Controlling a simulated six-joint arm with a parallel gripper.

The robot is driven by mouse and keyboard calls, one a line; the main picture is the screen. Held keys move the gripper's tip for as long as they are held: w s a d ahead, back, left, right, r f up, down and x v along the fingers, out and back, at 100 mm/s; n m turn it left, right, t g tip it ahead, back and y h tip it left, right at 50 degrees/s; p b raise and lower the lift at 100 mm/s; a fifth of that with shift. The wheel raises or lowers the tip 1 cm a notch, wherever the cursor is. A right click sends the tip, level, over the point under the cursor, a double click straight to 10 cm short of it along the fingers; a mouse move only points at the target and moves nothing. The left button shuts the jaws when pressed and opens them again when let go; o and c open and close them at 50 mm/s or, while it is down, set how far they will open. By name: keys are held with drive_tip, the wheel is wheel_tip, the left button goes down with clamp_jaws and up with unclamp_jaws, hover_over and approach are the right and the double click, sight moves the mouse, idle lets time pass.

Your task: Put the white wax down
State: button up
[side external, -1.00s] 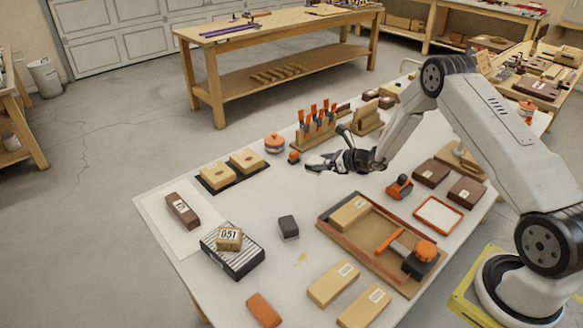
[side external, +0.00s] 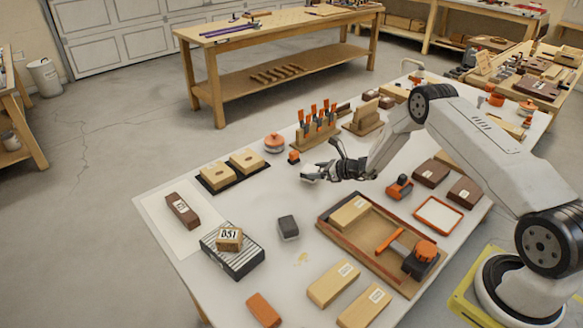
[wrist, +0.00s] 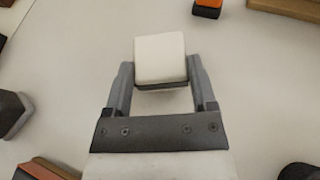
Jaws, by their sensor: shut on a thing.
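The white wax (wrist: 160,58) is a pale block with a dark lower edge, held between the two fingers of my gripper (wrist: 162,88) in the wrist view. My gripper is shut on it. In the side external view my gripper (side external: 312,173) is over the middle of the white bench top, and the wax is small and pale at its fingertips. The gap between the wax and the bench top is hard to judge.
A dark grey block (side external: 288,227) stands in front of my gripper. An orange-and-black piece (side external: 293,157) and a rack of orange-handled tools (side external: 315,122) are behind it. A wooden tray (side external: 375,258) lies at front right. Bare bench top lies left of my gripper.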

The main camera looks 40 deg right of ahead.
drive_tip(key=shift+f, duration=0.5)
drive_tip(key=shift+f, duration=0.15)
drive_tip(key=o, duration=1.2)
drive_tip(key=shift+s, duration=0.1)
drive_tip(key=shift+s+d+r, duration=0.25)
drive_tip(key=shift+s+r, duration=0.15)
drive_tip(key=shift+s, duration=0.05)
drive_tip(key=v, duration=1)
drive_tip(key=shift+s+r, duration=0.15)
drive_tip(key=shift+s, duration=0.2)
